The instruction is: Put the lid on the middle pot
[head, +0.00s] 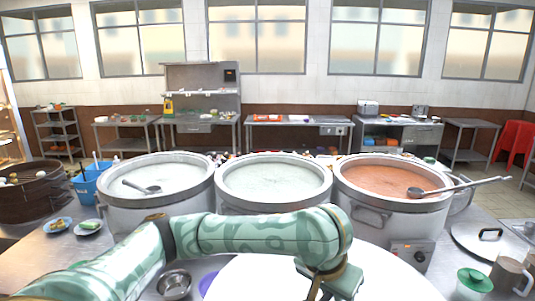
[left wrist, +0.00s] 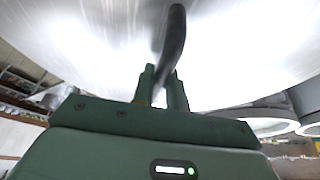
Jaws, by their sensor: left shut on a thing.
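The middle pot (head: 275,159) is a wide steel stockpot, open on top, with pale congee inside. My left arm crosses in front of its lower wall and hides part of it. My left gripper (head: 322,291) is at the bottom of the head view, in front of the pots. In the left wrist view, its fingers (left wrist: 163,88) are shut on the dark handle (left wrist: 174,40) of a large, shiny lid (left wrist: 90,50). The lid also shows in the head view as a broad pale disc (head: 395,283), nearer to me than the middle pot. My right gripper is not in view.
The left pot (head: 120,215) holds pale congee and a ladle; the right pot (head: 375,220) holds reddish congee and a long ladle. Another lid (head: 465,235) lies at the right. A steel bowl (head: 174,286), a green-lidded jar (head: 474,283) and mugs (head: 508,274) stand in front.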

